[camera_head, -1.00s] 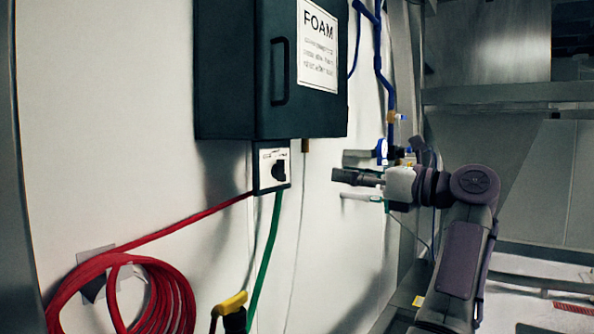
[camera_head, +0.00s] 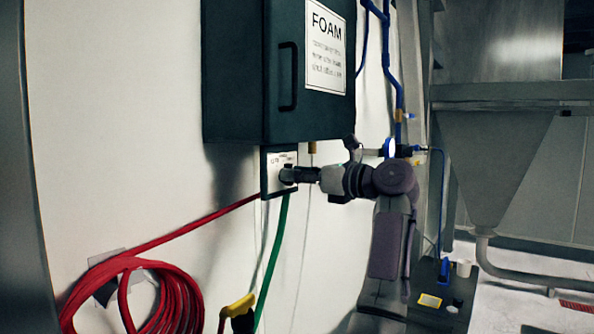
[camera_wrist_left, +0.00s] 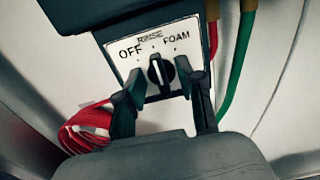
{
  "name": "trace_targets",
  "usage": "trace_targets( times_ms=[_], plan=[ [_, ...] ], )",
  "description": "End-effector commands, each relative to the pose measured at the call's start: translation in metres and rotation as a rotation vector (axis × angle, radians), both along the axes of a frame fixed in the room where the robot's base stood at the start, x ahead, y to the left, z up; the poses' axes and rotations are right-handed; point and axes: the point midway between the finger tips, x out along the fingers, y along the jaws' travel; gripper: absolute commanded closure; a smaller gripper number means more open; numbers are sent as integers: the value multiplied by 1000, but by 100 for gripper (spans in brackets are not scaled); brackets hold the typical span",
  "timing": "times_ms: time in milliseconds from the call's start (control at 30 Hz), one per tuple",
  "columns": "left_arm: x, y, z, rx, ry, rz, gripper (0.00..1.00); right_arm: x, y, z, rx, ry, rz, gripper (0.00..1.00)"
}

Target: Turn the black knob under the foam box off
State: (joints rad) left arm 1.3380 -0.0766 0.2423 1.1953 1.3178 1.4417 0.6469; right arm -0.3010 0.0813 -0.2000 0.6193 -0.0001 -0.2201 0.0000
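The black knob (camera_wrist_left: 160,73) sits on a white plate (camera_wrist_left: 135,65) marked OFF, RINSE and FOAM. In the left wrist view its pointer is roughly upright, near the RINSE side of the dial. The plate also shows in the head view (camera_head: 277,160), under the dark green foam box (camera_head: 235,75). My left gripper (camera_head: 288,174) is at the plate and covers the knob in the head view. In the left wrist view the left gripper (camera_wrist_left: 163,84) is open, with one finger on each side of the knob. I cannot tell whether the fingers touch it. My right gripper is not in view.
A red hose (camera_head: 180,295) hangs coiled at the lower left. A green hose (camera_head: 273,260) runs down from the plate. Blue pipes and valves (camera_head: 398,90) are on the wall to the right. A metal hopper (camera_head: 490,160) stands at the far right.

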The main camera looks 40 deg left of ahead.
Motion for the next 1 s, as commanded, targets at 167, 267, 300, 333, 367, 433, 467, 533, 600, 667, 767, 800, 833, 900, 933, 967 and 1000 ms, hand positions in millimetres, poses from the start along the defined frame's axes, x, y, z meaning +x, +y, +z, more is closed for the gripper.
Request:
trace_targets(
  times_ms=[167, 267, 300, 333, 367, 433, 467, 533, 600, 667, 767, 800, 833, 900, 933, 967, 1000],
  plan=[
    [0, 3, 0, 0, 0, 0, 62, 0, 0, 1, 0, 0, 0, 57],
    [0, 3, 0, 0, 0, 0, 62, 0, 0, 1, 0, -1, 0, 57],
    [0, 3, 0, 0, 0, 0, 62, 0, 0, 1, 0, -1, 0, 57],
    [0, 3, 0, 0, 0, 0, 68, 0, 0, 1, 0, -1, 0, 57],
    [0, 3, 0, 0, 0, 0, 72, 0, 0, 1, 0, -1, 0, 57],
    [0, 3, 0, 0, 0, 0, 84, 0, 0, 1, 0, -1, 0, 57],
    [0, 3, 0, 0, 0, 0, 89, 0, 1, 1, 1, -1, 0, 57],
    [0, 3, 0, 0, 0, 0, 100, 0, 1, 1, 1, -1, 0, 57],
    [0, 3, 0, 0, 0, 0, 100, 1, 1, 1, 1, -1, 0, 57],
    [0, 3, 0, 0, 0, 0, 100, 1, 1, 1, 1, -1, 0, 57],
    [0, 3, 0, 0, -2, 0, 100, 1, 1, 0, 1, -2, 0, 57],
    [0, 2, 0, 1, -5, 0, 100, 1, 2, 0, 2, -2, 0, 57],
    [0, 2, 0, 1, -9, 0, 100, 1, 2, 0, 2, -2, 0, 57],
    [0, 2, -1, 2, -24, 0, 100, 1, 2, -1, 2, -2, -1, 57],
    [0, 2, -1, 3, -33, -1, 100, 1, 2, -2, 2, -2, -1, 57],
    [-1, 2, -1, 4, -42, -1, 100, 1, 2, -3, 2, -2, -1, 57],
    [-1, 2, -1, 5, -59, -1, 100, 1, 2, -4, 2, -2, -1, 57]
  ],
)
